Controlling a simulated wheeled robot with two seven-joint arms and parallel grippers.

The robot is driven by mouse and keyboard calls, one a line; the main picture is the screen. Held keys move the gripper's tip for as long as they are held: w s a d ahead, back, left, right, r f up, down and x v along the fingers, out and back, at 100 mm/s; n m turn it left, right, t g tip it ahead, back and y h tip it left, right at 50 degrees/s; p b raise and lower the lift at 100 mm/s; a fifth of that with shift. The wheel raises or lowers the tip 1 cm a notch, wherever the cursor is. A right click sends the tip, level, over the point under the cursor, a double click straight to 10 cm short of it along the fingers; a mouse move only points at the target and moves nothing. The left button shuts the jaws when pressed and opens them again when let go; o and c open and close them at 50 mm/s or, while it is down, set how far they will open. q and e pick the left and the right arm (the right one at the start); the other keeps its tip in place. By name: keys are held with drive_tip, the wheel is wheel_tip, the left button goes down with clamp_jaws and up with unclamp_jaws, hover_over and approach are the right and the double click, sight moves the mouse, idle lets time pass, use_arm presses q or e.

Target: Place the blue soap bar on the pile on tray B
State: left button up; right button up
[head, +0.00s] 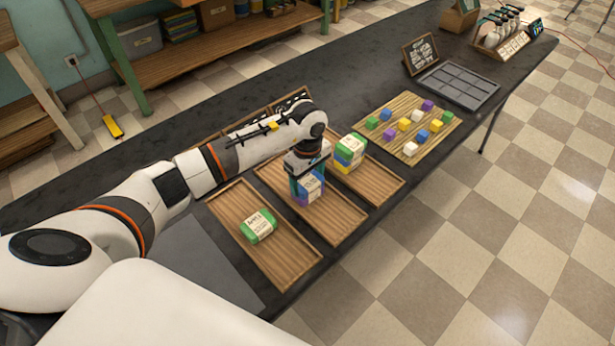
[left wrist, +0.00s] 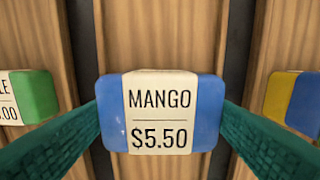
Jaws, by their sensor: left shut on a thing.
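The blue soap bar (head: 313,182) has a cream band, which reads MANGO $5.50 in the left wrist view (left wrist: 205,112). My left gripper (head: 308,174) is shut on it from above, with a teal finger on each side. The bar is over the middle wooden tray (head: 335,229). A purple bar (head: 302,200) shows just below it on that tray; I cannot tell whether the two touch. No tray letter is readable, so I cannot tell which is tray B. My right gripper is not in view.
The left tray (head: 287,259) holds a green bar (head: 258,226). The right tray (head: 385,185) holds a stack of green, yellow and blue bars (head: 350,152) close beside my gripper. A board of coloured cubes (head: 408,110) lies farther right. The middle tray's front end is bare.

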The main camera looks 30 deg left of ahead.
sight(307, 180)
use_arm(q)
drive_tip(key=o, duration=1)
drive_tip(key=shift+f, duration=0.1)
drive_tip(key=shift+r, duration=0.35)
wheel_tip(307, 180, up, 12)
drive_tip(key=shift+f+b, duration=0.2)
drive_tip(key=shift+b, duration=0.55)
